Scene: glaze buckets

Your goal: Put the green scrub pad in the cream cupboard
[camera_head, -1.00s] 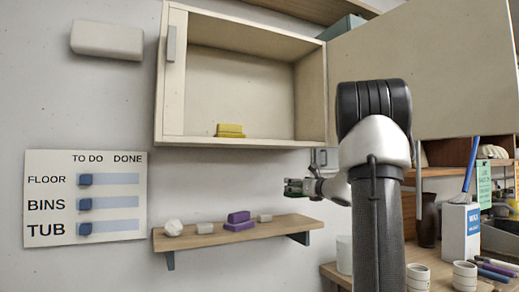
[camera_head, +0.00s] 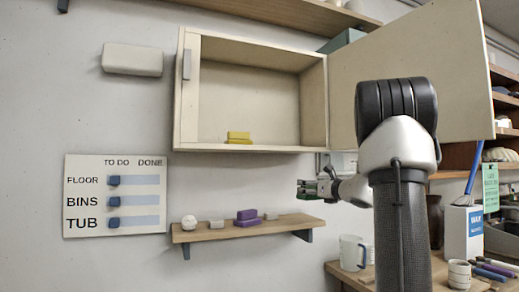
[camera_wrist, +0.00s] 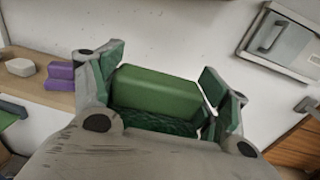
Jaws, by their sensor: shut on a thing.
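The green scrub pad (camera_wrist: 155,92) sits between the two fingers of my gripper (camera_wrist: 163,95) in the wrist view, and the gripper is shut on it.
A wooden wall shelf (camera_head: 215,233) below the cupboard holds a purple block (camera_head: 246,217), a white ball (camera_head: 189,222) and pale blocks. A mug (camera_head: 352,252) stands on the bench at lower right. A board (camera_head: 116,195) with sliders hangs at left.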

